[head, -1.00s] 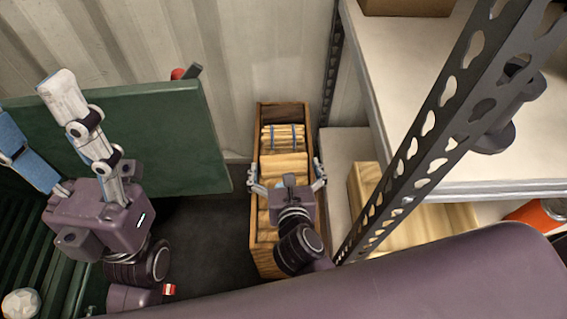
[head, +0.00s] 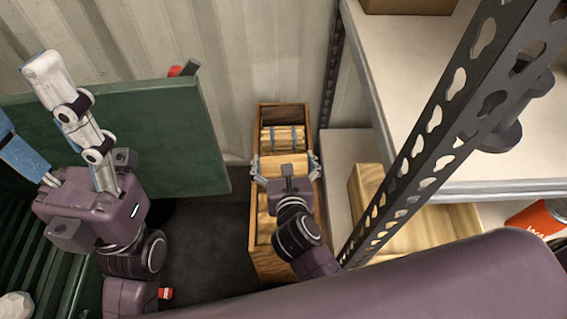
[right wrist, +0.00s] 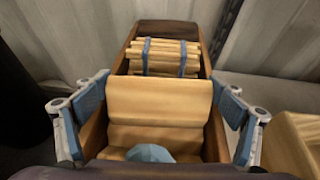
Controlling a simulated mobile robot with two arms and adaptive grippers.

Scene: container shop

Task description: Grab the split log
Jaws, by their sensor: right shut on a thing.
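A pale split log (head: 285,165) lies crosswise at the top of a long wooden crate (head: 317,230), and the log also shows in the right wrist view (right wrist: 160,97). My right gripper (head: 285,168) is over the crate, with one finger at each end of the log. Its blue pads meet the log ends near the crate's side walls, and it is shut on the log. A strapped bundle of split sticks (right wrist: 165,57) lies behind the log. My left gripper (head: 35,105) is at the left, fingers apart and empty.
A metal shelf rack with a perforated upright (head: 440,135) stands close on the right. A light wooden box (head: 368,190) sits on its lower shelf. A green panel (head: 175,130) is on the left. Corrugated wall (head: 230,60) is behind. Dark floor lies left of the crate.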

